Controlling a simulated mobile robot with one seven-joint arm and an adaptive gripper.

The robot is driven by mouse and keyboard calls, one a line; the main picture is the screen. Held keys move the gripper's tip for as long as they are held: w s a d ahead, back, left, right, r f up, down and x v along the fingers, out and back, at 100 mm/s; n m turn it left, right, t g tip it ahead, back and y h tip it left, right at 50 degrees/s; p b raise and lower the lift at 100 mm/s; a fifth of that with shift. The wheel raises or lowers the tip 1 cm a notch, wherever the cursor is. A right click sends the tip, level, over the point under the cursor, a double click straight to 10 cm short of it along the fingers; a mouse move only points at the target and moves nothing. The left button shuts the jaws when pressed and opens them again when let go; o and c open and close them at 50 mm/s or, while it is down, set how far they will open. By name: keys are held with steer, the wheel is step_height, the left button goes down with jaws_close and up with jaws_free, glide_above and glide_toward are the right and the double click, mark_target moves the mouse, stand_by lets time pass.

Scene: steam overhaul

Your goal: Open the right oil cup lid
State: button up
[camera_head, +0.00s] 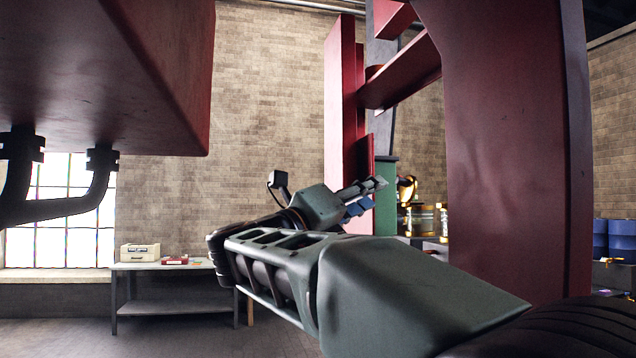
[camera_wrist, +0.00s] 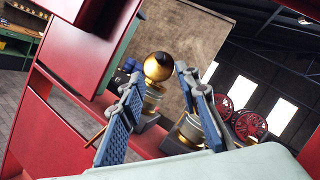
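Two brass-and-glass oil cups stand close together on a red ledge. In the wrist view, one cup (camera_wrist: 151,98) has a rounded brass lid (camera_wrist: 158,66) above it, between my fingertips in the picture. I cannot tell whether that lid is raised. The other cup (camera_wrist: 190,128) is partly hidden behind my right finger, and its lid is not clear. The head view shows brass parts of the cups (camera_head: 424,217) and a shiny rounded lid (camera_head: 407,188) just beyond my gripper (camera_head: 368,196). My gripper (camera_wrist: 158,76) is open and empty, with blue-padded fingers apart.
A large red upright (camera_head: 520,150) stands close on the right, and a red block (camera_head: 110,75) hangs at upper left. A green post (camera_head: 386,195) stands beside the cups. A workbench (camera_head: 165,267) is far back. Red wheels (camera_wrist: 247,124) show beyond in the wrist view.

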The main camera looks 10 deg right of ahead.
mark_target(398, 182)
steer(key=p+x, duration=0.2)
steer(key=x, duration=0.7)
steer(key=shift+c, duration=0.4)
jaws_close()
